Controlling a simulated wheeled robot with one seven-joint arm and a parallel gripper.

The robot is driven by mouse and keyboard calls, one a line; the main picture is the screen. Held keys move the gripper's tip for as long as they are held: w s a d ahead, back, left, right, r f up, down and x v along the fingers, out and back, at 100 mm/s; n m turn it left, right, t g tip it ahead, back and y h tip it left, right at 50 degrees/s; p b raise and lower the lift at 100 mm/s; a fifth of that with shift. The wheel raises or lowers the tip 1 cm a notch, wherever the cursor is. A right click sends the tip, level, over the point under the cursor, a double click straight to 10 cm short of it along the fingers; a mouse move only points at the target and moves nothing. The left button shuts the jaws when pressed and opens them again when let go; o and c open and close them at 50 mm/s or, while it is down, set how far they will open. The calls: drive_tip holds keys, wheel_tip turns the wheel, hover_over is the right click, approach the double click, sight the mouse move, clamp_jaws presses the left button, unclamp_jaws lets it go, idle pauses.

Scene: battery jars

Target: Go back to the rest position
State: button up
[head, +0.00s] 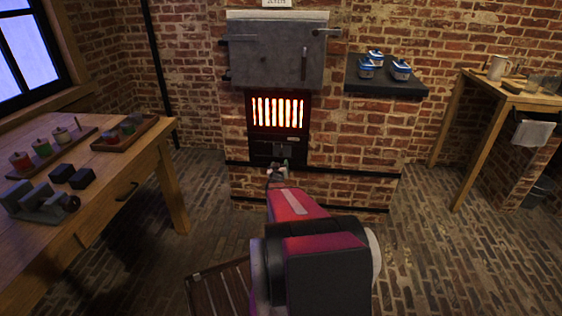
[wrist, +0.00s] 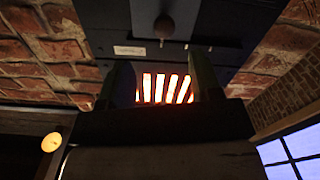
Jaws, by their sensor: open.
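My gripper (head: 279,168) is stretched out low in front of the brick stove in the head view, just below the glowing grate (head: 278,112). In the wrist view the two fingers of my gripper (wrist: 165,85) stand apart with nothing between them, and the grate (wrist: 167,89) glows in the gap behind. The gap between the fingertips and the stove front is hard to judge. My arm covers part of the floor and the lower stove front in the head view.
A wooden table (head: 150,170) with small jars, trays and dark blocks stands at left. A dark shelf (head: 387,88) with blue and white jars is right of the closed grey stove door (head: 275,52). A side table (head: 510,92) stands at far right. A slatted wooden thing (head: 222,288) lies low on the floor.

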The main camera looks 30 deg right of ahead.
drive_tip(key=shift+s+a, duration=0.3)
drive_tip(key=shift+s, duration=0.1)
drive_tip(key=s+a+r+n+g+y, duration=0.15)
drive_tip(key=a+y, duration=0.35)
drive_tip(key=a, duration=0.5)
drive_tip(key=s+a+n+g+y, duration=0.1)
drive_tip(key=a+n+g+y, duration=0.2)
drive_tip(key=a, duration=0.6)
drive_tip(key=s+a+r+g+y, duration=0.1)
drive_tip(key=s+a+r+g, duration=0.1)
drive_tip(key=s+a+g, duration=0.3)
drive_tip(key=s+a+r+g+y, duration=0.1)
drive_tip(key=s+a+g, duration=0.4)
drive_tip(key=s, duration=0.8)
drive_tip(key=shift+s+a+r+m, duration=0.25)
drive_tip(key=shift+a+r+m, duration=0.1)
drive_tip(key=shift+a+r, duration=0.5)
